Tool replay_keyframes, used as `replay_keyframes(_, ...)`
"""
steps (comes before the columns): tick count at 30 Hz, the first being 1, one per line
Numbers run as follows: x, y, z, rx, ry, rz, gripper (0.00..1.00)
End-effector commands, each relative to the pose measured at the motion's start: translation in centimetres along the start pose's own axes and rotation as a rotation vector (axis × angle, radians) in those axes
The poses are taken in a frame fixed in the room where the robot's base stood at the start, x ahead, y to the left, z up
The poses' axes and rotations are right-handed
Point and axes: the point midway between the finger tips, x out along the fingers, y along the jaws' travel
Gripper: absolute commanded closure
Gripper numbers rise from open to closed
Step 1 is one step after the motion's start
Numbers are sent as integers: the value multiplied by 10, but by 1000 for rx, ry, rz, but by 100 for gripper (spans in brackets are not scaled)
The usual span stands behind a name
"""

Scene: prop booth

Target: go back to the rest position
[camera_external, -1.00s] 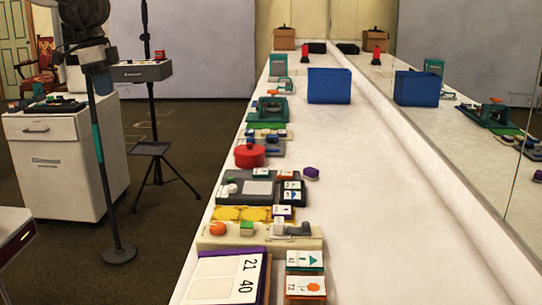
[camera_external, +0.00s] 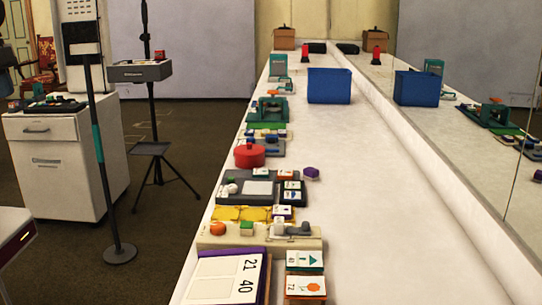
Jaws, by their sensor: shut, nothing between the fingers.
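My gripper (camera_external: 6,82) shows only in part, as a dark shape at the left edge of the external view, with most of my arm out of the picture. It is shut and holds nothing. It is in the air, well left of the long white counter (camera_external: 375,200) and apart from everything on it.
A tripod holds a grey tray (camera_external: 140,72). The counter bears a blue bin (camera_external: 329,86), a red pot (camera_external: 250,155) and cards; its right part is clear.

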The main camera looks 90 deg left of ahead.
Motion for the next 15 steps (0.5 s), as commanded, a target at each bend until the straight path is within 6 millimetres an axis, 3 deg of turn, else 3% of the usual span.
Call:
replay_keyframes(6, 0, 3, 19, 18, 7, 3, 100)
replay_keyframes(15, 0, 4, 20, 19, 8, 3, 100)
